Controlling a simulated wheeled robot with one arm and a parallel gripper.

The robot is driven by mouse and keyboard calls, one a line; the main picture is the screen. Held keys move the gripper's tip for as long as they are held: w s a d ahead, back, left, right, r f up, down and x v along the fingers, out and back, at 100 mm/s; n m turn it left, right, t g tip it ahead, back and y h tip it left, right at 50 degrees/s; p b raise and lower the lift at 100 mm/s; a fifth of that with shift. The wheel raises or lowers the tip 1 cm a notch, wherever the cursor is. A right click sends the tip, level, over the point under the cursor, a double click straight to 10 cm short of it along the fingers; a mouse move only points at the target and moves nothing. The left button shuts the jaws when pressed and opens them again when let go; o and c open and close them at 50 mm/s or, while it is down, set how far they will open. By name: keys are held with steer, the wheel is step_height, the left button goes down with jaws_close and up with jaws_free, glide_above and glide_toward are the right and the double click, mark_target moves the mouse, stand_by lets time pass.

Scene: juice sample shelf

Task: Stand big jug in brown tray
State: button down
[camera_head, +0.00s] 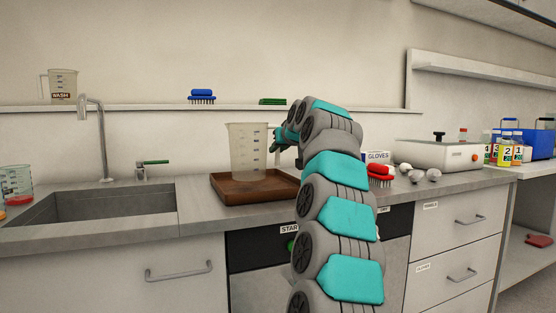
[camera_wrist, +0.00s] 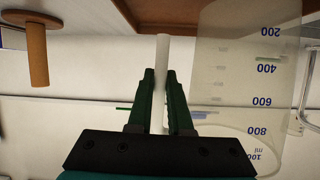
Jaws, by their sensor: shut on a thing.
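The big jug (camera_head: 248,152) is clear with measuring marks and looks upright over the brown tray (camera_head: 262,197). Its base appears inside the tray's rim; I cannot tell whether it touches the tray floor. In the wrist view, which is upside down, the jug (camera_wrist: 235,75) fills the right side and the tray's underside or edge (camera_wrist: 165,12) shows at the top. My gripper (camera_wrist: 161,80) is shut on the jug's pale handle (camera_wrist: 162,55). In the head view my gripper (camera_head: 277,140) is at the jug's right side, partly hidden by my arm.
A sink (camera_head: 105,207) with a tap (camera_head: 92,130) lies to the left. A red brush (camera_head: 380,174) and a gloves box (camera_head: 378,156) are right of my arm. A wash jug (camera_head: 62,87) and a blue brush (camera_head: 202,96) are on the ledge above.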

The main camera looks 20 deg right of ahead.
mark_target(278, 158)
steer(key=shift+f, duration=1.65)
steer(key=shift+b, duration=0.3)
steer(key=shift+f, duration=0.1)
steer(key=c, duration=0.8)
jaws_free()
steer(key=shift+c, duration=0.2)
steer(key=shift+r, duration=0.2)
steer(key=shift+s+r, duration=0.1)
steer(key=shift+s, duration=0.35)
steer(key=b+v, duration=0.1)
steer(key=v, duration=1)
